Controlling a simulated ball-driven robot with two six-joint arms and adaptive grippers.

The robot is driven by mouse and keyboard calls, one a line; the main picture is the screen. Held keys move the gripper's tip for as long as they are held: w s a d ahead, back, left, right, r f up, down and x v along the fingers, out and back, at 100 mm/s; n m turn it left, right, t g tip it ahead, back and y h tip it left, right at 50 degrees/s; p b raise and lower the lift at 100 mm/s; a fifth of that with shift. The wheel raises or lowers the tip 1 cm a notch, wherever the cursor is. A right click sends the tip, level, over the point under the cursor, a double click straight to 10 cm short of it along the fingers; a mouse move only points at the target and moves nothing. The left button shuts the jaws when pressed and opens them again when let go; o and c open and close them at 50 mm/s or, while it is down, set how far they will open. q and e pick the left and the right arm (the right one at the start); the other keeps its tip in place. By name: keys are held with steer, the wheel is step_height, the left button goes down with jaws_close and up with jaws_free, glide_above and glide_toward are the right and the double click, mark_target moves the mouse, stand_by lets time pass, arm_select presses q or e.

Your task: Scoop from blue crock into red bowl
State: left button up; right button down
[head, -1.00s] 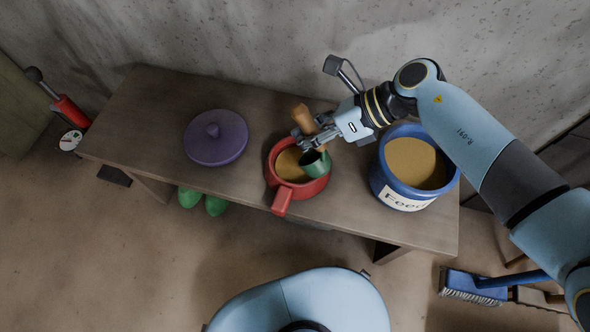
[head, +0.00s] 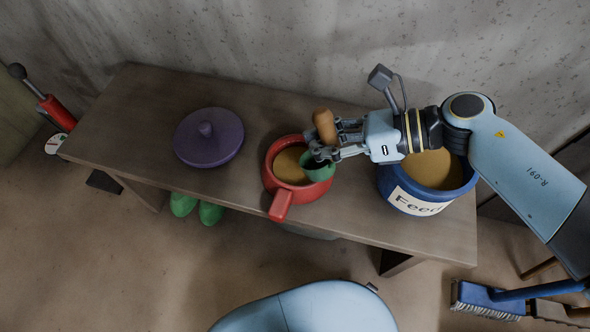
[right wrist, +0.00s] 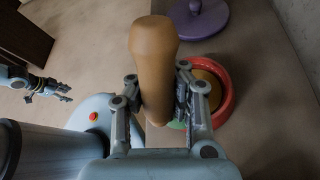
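The blue crock (head: 428,204), labelled "Feed", stands at the right of the bench with tan grain in it. The red bowl (head: 316,190) with a handle stands mid-bench and also holds tan grain (head: 287,165); its rim shows in the right wrist view (right wrist: 227,98). My right gripper (head: 325,147) is shut on the wooden handle (right wrist: 154,70) of a scoop. The scoop's green cup (head: 319,167) is at the bowl's right side, above its rim; its contents are hard to see. My left gripper (right wrist: 62,93) shows at the left of the right wrist view, empty, fingers apart.
A purple lid (head: 210,146) lies on the bench (head: 150,110) left of the bowl. Green boots (head: 197,207) stand under the bench. A blue brush (head: 486,298) is on the floor at right. A concrete wall runs behind the bench.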

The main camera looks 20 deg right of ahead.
mark_target(323, 119)
steer(key=shift+r, duration=0.1)
step_height(323, 119, up, 4)
steer(key=p, duration=0.3)
steer(key=shift+f, duration=0.2)
steer(key=shift+r+p, duration=0.35)
step_height(323, 119, up, 2)
steer(key=shift+r+p, duration=0.1)
steer(key=shift+p, duration=0.75)
steer(key=shift+r, duration=0.2)
